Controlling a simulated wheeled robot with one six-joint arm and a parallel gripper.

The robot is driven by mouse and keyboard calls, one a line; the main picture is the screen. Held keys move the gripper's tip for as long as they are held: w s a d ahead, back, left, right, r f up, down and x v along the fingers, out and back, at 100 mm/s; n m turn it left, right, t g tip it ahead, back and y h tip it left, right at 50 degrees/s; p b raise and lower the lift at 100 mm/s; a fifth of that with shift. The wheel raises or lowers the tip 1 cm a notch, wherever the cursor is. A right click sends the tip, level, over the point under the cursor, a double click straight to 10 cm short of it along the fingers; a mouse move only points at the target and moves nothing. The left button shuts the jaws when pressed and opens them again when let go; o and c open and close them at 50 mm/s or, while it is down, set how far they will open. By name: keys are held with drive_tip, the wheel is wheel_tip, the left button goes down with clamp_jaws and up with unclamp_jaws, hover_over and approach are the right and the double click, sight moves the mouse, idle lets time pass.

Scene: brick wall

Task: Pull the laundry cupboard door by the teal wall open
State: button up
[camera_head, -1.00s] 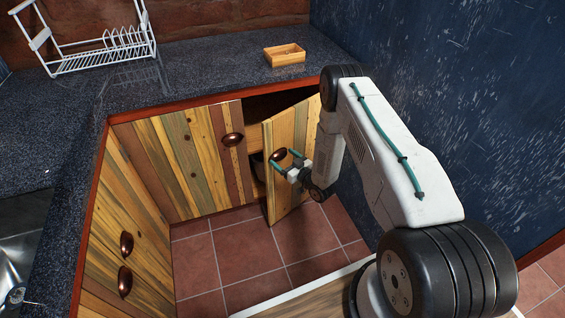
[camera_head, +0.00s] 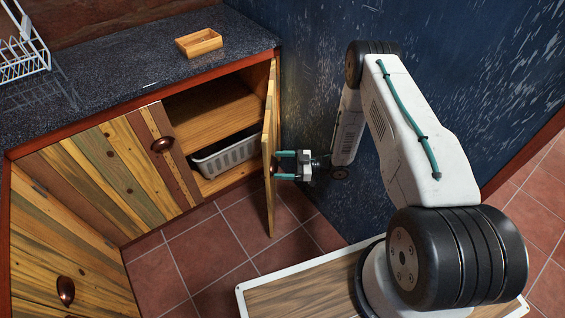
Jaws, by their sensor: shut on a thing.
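The wooden cupboard door (camera_head: 271,140) by the dark teal wall stands wide open, seen nearly edge-on, swung out from the cabinet front. My gripper (camera_head: 279,165) is at the door's face on the wall side, with its teal fingers shut on the door's handle. The handle itself is mostly hidden by the fingers and the door's edge. The open cupboard shows a wooden shelf (camera_head: 215,112) and a white basket (camera_head: 228,155) below it.
The teal wall (camera_head: 310,60) is close behind my arm. A small wooden tray (camera_head: 199,42) and a white dish rack (camera_head: 22,50) stand on the dark countertop (camera_head: 120,75). A closed neighbouring door (camera_head: 110,165) has a copper cup handle. The tiled floor (camera_head: 220,235) before the cupboard is clear.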

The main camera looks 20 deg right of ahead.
drive_tip(key=shift+d, duration=0.1)
drive_tip(key=o, duration=1.1)
drive_tip(key=shift+o, duration=0.2)
drive_tip(key=shift+s, duration=0.1)
drive_tip(key=shift+r, duration=0.15)
